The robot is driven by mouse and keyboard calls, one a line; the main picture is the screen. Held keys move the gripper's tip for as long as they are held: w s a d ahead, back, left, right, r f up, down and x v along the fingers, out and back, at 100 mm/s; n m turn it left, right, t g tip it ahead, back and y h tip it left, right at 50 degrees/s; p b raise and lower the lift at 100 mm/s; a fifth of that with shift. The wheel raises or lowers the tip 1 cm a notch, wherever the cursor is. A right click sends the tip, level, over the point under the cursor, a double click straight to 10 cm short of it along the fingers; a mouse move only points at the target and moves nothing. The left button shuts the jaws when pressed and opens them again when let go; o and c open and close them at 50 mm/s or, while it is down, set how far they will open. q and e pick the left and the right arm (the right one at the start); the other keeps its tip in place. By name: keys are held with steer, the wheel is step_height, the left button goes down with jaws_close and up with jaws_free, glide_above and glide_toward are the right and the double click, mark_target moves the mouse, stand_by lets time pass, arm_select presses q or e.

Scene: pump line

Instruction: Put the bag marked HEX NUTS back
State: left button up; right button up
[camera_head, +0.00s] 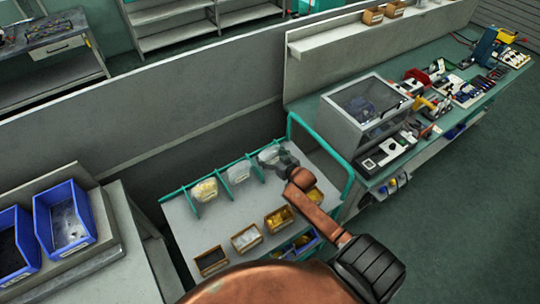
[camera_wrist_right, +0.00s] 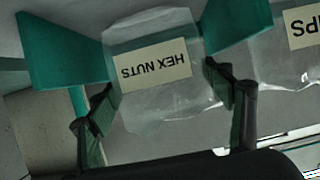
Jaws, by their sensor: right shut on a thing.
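The bag marked HEX NUTS (camera_wrist_right: 153,66) is a clear plastic bag with a cream label, upside down in the right wrist view. It is between two teal dividers (camera_wrist_right: 62,50) of the rack. In the head view it is the rightmost bag (camera_head: 268,154) at the rack. My right gripper (camera_wrist_right: 165,108) has a finger on each side of the bag's edge and is shut on it; the exact contact is hard to see. The right gripper (camera_head: 285,166) covers part of the bag in the head view. My left gripper is not in view.
Another labelled bag (camera_wrist_right: 300,40) is beyond the neighbouring divider. A bag with yellow contents (camera_head: 204,190) is at the rack's left. Small bins (camera_head: 246,238) line the shelf's front. A teal rail (camera_head: 322,143) and a clear-fronted box (camera_head: 362,105) stand at the right.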

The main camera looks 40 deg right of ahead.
steer(key=shift+f, duration=0.15)
steer(key=o, duration=1.1)
steer(key=v, duration=1.2)
